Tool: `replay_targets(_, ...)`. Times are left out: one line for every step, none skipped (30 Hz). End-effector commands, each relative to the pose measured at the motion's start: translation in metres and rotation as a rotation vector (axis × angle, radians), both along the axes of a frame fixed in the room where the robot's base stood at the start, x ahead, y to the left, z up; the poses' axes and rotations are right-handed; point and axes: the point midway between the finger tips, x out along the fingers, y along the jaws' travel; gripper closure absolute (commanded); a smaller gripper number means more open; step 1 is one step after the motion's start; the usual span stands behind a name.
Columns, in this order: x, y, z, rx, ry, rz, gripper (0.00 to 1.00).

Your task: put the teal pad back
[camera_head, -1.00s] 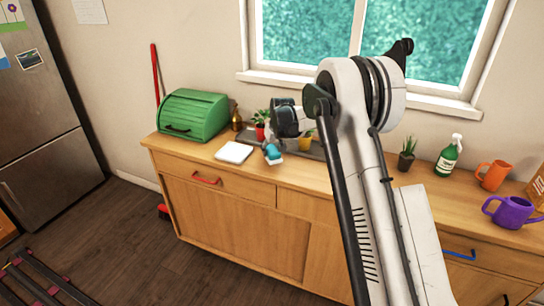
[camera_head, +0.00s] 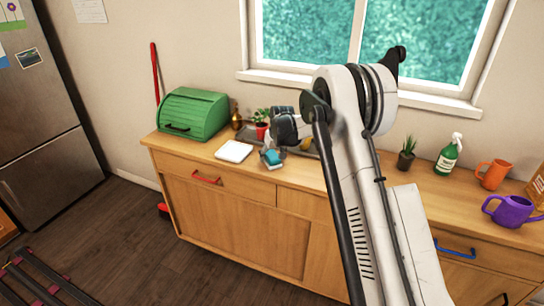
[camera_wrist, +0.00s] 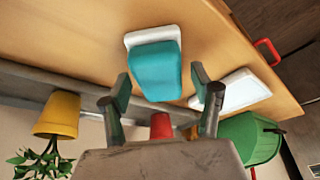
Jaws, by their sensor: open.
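The teal pad (camera_head: 271,157) is near the front of the wooden counter, beside the white tile. A white piece (camera_head: 275,167) shows at its lower front edge. In the wrist view, the teal pad (camera_wrist: 157,72) lies in front of the white piece (camera_wrist: 152,36), and I cannot tell whether they are joined. My gripper (camera_wrist: 160,78) is open, with one finger on either side of the pad's near end. I see gaps between the fingers and the pad in this view. In the head view, my wrist hides part of the area behind the pad.
The white tile (camera_head: 233,151) lies close by on the left. The green bread box (camera_head: 193,114) and red pot (camera_head: 262,131) stand behind. A yellow pot (camera_wrist: 58,115) stands near a grey raised edge. A cactus, spray bottle and mugs are at the right.

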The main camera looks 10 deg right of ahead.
Motion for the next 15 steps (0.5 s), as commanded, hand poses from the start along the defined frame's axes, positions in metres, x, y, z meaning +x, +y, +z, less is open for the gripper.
replay_targets(0.0, 0.0, 0.001, 0.0, 0.0, 0.0, 0.4)
replay_targets(0.0, 0.0, 0.002, 0.0, 0.0, 0.0, 0.4)
replay_targets(0.0, 0.0, 0.003, 0.0, 0.0, 0.0, 0.4)
replay_targets(0.0, 0.0, 0.005, 0.0, 0.0, 0.0, 0.4)
replay_targets(-0.001, 0.0, 0.007, 0.0, 0.0, 0.0, 0.4)
replay_targets(-0.003, -0.001, 0.011, 0.0, 0.0, 0.0, 0.4)
replay_targets(-0.005, -0.001, 0.015, 0.0, 0.0, 0.0, 0.4)
replay_targets(-0.006, -0.001, 0.018, 0.0, 0.0, 0.0, 0.4)
replay_targets(-0.009, -0.002, 0.024, 0.0, 0.0, 0.0, 0.4)
replay_targets(-0.011, -0.002, 0.029, 0.0, 0.0, 0.0, 0.4)
replay_targets(-0.013, -0.002, 0.034, 0.0, 0.0, 0.0, 0.4)
replay_targets(-0.016, -0.003, 0.041, 0.0, 0.0, 0.0, 0.4)
replay_targets(-0.018, -0.003, 0.046, 0.0, 0.0, -0.001, 0.4)
replay_targets(-0.02, -0.004, 0.051, 0.0, 0.0, -0.001, 0.4)
replay_targets(-0.023, -0.004, 0.058, 0.0, 0.0, -0.001, 0.4)
